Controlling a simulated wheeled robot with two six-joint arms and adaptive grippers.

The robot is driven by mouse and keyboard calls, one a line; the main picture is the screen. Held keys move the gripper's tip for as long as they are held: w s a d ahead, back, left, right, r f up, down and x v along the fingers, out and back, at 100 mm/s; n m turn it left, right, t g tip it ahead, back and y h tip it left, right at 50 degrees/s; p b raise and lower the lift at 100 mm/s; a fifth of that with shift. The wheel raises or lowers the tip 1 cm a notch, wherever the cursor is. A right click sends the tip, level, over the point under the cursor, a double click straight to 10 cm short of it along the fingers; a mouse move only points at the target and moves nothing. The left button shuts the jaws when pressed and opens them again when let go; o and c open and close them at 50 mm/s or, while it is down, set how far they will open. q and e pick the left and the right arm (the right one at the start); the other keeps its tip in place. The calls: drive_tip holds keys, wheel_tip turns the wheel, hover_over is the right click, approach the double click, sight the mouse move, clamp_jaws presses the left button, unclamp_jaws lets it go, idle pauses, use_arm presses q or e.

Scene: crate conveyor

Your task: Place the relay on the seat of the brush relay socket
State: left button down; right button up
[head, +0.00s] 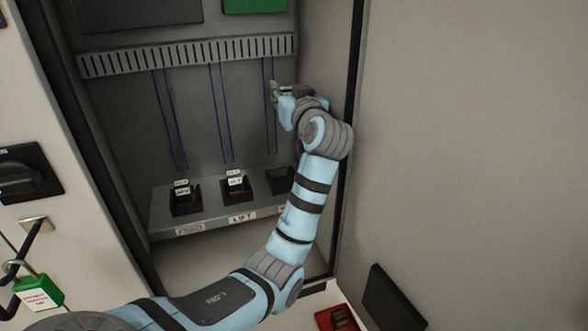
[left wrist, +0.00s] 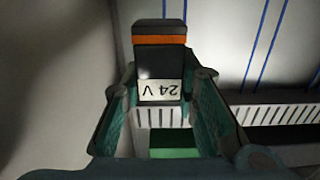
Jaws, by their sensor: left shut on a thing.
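My left gripper (head: 276,93) is raised inside the cabinet, above and apart from the shelf. It is shut on the relay (left wrist: 160,58), a black block with an orange band and an upside-down "24 V" label in the left wrist view. The relay is hard to make out in the head view. The right-hand socket (head: 281,181) on the shelf is dark, looks empty and is partly behind my left arm. Its shelf label is mostly hidden, so I cannot read whether it says brush. My right gripper is not in view.
The left socket (head: 185,204) and the middle socket (head: 238,189), marked "LIFT", hold labelled relays. Blue wires (head: 220,120) hang from a slotted duct (head: 190,55) behind. The cabinet's right edge (head: 352,70) is close to my arm. A red tray (head: 337,319) is at the bottom.

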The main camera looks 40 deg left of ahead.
use_arm(q)
drive_tip(key=f, duration=0.6)
drive_tip(key=s+f+b, duration=0.1)
drive_tip(key=f, duration=1)
drive_tip(key=shift+s+a+f, duration=0.15)
drive_tip(key=shift+s+f, duration=0.25)
drive_tip(key=shift+f, duration=0.05)
drive_tip(key=shift+s, duration=0.15)
drive_tip(key=c, duration=1.3)
unclamp_jaws()
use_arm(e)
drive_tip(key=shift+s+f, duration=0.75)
